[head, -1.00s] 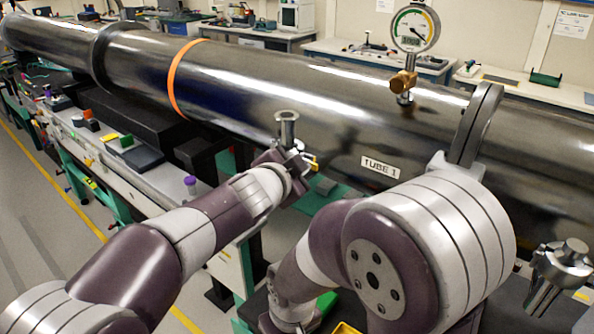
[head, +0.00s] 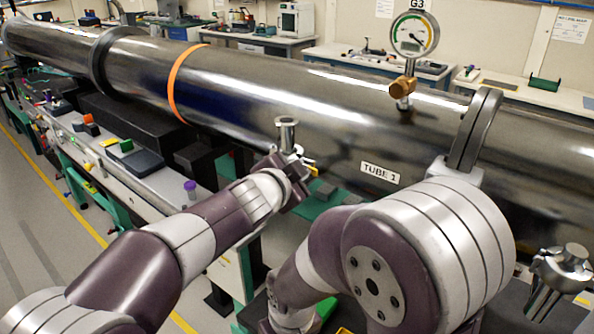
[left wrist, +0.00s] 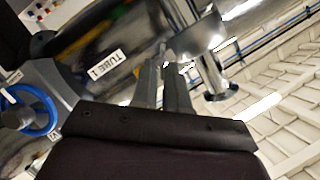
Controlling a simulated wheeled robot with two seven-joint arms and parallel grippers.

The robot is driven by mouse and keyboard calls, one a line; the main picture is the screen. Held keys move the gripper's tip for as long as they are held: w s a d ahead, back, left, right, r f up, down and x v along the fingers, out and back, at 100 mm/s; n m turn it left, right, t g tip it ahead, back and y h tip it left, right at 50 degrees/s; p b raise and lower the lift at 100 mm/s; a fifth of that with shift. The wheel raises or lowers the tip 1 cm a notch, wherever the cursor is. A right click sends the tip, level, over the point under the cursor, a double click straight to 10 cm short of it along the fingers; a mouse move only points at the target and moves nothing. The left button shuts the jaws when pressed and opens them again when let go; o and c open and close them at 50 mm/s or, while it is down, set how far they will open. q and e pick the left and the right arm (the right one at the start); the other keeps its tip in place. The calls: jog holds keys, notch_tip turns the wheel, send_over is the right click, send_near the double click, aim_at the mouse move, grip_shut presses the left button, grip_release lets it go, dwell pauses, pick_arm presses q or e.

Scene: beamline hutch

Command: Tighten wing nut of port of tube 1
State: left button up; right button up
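Tube 1 (head: 330,120) is the long dark shiny tube across the head view, with its "TUBE 1" label (head: 380,173), also readable in the left wrist view (left wrist: 107,65). Its metal port (head: 287,133) sticks out of the near side with a flanged end. My left gripper (head: 308,164) is at the port's base. In the left wrist view its two fingers (left wrist: 163,68) are close together, tips beside the port's metal body (left wrist: 197,38). The wing nut is too small and covered to make out, so a grip on it cannot be told. My right gripper does not show.
A round gauge (head: 412,33) on a brass fitting stands on top of the tube. An orange band (head: 181,80) circles it further left. Another metal fitting (head: 562,265) is at the lower right. A bench with small items (head: 125,150) runs below the tube. A blue handwheel (left wrist: 28,112) shows in the wrist view.

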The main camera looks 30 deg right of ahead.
pick_arm(q)
jog(key=shift+s, duration=0.2)
jog(key=shift+a, duration=0.1)
jog(key=b+v, duration=0.1)
jog(key=v, duration=1.1)
jog(key=shift+s+a, duration=0.2)
jog(key=shift+s, duration=0.05)
jog(key=shift+r, duration=0.15)
